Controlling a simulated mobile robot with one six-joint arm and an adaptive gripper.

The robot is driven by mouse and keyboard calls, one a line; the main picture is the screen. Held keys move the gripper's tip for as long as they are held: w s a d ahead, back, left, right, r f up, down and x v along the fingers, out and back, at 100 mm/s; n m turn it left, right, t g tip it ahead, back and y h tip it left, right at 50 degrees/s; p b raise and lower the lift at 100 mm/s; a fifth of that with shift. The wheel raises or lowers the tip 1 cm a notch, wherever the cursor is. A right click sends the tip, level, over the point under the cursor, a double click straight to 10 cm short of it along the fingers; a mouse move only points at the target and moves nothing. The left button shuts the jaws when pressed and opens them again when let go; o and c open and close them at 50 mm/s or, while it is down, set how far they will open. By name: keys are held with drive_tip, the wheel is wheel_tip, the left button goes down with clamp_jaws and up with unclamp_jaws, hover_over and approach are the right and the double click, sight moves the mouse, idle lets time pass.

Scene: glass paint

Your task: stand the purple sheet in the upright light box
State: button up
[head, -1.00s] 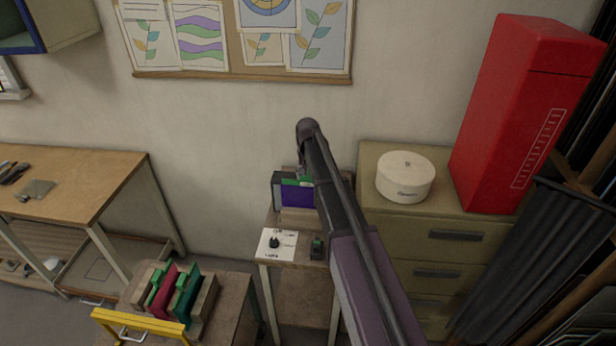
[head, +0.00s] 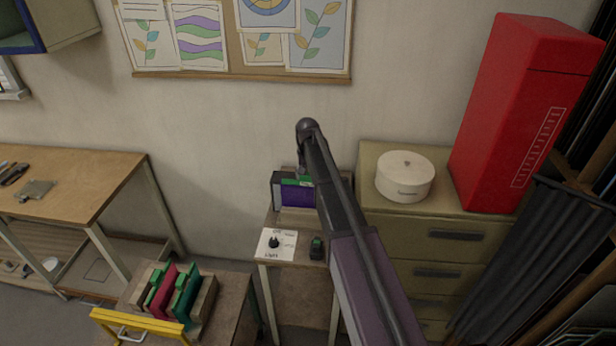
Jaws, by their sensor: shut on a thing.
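The purple sheet (head: 296,197) stands upright with a green strip along its top edge. It is at the dark upright light box (head: 279,191) on the small wooden stand against the wall. The sheet shows at the box's front; I cannot tell whether it is fully seated. My gripper (head: 304,176) is at the sheet's top edge, shut on it.
A white card with a black knob (head: 274,243) and a small dark device (head: 317,248) sit on the stand's front. A rack with red and green sheets (head: 168,293) is at lower left. A drawer cabinet (head: 440,225) with a round white box (head: 405,177) stands close on the right.

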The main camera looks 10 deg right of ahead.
drive_tip(key=shift+w+d, duration=0.1)
drive_tip(key=shift+w, duration=0.1)
drive_tip(key=o, duration=1.1)
drive_tip(key=shift+o, duration=0.3)
drive_tip(key=shift+w+f, duration=0.1)
drive_tip(key=shift+f, duration=0.05)
drive_tip(key=shift+r, duration=0.35)
drive_tip(key=shift+r+p, duration=3.25)
drive_tip(key=shift+p, duration=0.25)
